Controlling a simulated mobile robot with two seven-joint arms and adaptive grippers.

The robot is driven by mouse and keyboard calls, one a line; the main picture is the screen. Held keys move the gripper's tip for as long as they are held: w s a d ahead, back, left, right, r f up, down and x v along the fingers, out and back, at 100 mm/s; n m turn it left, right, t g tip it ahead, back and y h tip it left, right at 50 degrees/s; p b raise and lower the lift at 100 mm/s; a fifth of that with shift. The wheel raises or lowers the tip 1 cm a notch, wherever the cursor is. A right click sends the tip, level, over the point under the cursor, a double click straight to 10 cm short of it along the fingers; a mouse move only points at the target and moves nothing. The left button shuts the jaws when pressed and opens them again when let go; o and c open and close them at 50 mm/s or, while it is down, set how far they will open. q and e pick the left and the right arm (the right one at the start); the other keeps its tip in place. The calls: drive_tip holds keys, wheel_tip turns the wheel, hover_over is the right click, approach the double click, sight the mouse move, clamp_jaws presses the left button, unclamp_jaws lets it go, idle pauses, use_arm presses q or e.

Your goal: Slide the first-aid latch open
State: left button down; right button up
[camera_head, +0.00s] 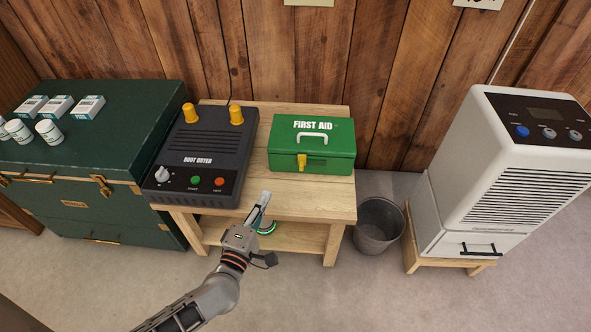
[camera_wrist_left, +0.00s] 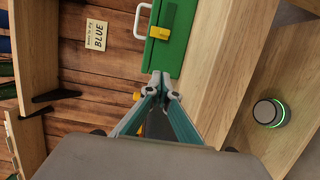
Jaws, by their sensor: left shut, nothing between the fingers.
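The green first-aid box (camera_head: 335,140) stands closed on the right part of a wooden table, its white handle on the lid. Its yellow latch (camera_head: 302,162) is on the front face, left of the middle. The latch (camera_wrist_left: 159,33) also shows sideways in the left wrist view, on the green box (camera_wrist_left: 180,50). My left gripper (camera_head: 265,195) is at the table's front edge, in front of and left of the box, apart from the latch. In the wrist view its fingers (camera_wrist_left: 163,82) are shut and empty. My right gripper is not in view.
A black boot dryer (camera_head: 205,158) stands left of the box on the table (camera_head: 325,198). A round device with a green ring (camera_head: 266,229) is on the lower shelf. A bin (camera_head: 378,225) and a white appliance (camera_head: 470,200) stand right; a green trunk (camera_head: 110,130) is left.

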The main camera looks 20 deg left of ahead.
sight(302, 163)
use_arm(q)
drive_tip(key=w+b, duration=0.1)
drive_tip(key=w, duration=0.3)
drive_tip(key=w+b, duration=0.1)
drive_tip(key=w, duration=0.4)
drive_tip(key=shift+w+a+f, duration=0.1)
drive_tip(key=shift+w+f, duration=0.1)
drive_tip(key=shift+w, duration=0.05)
drive_tip(key=d, duration=0.1)
drive_tip(key=w+d, duration=0.1)
drive_tip(key=d, duration=0.1)
drive_tip(key=shift+w+d+r+b, duration=0.15)
drive_tip(key=shift+w+d+b, duration=0.05)
drive_tip(key=shift+b, duration=0.15)
drive_tip(key=shift+d+r, duration=0.1)
drive_tip(key=shift+d, duration=0.1)
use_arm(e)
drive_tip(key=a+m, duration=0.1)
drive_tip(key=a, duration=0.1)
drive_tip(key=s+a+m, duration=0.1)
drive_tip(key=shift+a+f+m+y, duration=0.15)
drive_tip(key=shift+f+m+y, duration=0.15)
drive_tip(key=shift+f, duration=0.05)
use_arm(q)
drive_tip(key=shift+w, duration=0.1)
